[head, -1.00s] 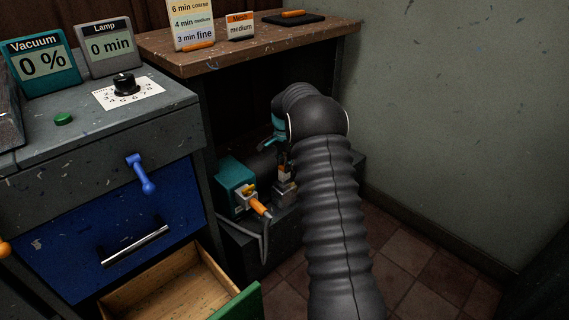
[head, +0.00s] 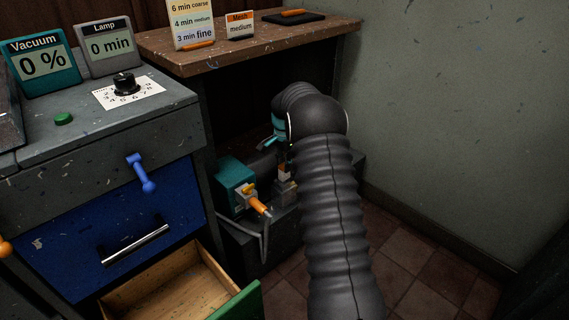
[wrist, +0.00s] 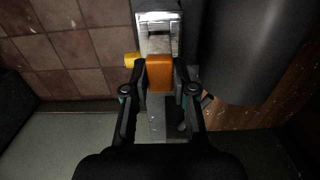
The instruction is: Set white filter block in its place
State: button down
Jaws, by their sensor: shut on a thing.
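In the wrist view my gripper (wrist: 160,80) is shut on an orange piece (wrist: 160,73). A pale, bright metal fitting (wrist: 158,32) lies just beyond it, lined up with the fingers. I cannot tell whether the orange piece touches the fitting or is part of the white filter block. In the head view my arm hides most of the gripper. A small pale patch (head: 285,168) shows by the fingers, just above a grey metal fitting (head: 286,192) on the low bench; it may be the white block.
A teal box (head: 234,184) with an orange-handled valve (head: 258,206) stands left of the fitting. A dark cylinder lies behind. An open wooden drawer (head: 185,290) juts out at lower left. A brown shelf (head: 240,50) overhangs the back. Tiled floor is clear at right.

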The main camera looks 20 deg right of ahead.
jog(key=shift+f+b, duration=0.6)
jog(key=shift+f, duration=1)
jog(key=c, duration=0.9)
grip_release()
jog(key=shift+o, duration=0.2)
notch_tip(320, 180, up, 12)
jog(key=shift+w+n, duration=0.1)
jog(key=shift+n, duration=0.2)
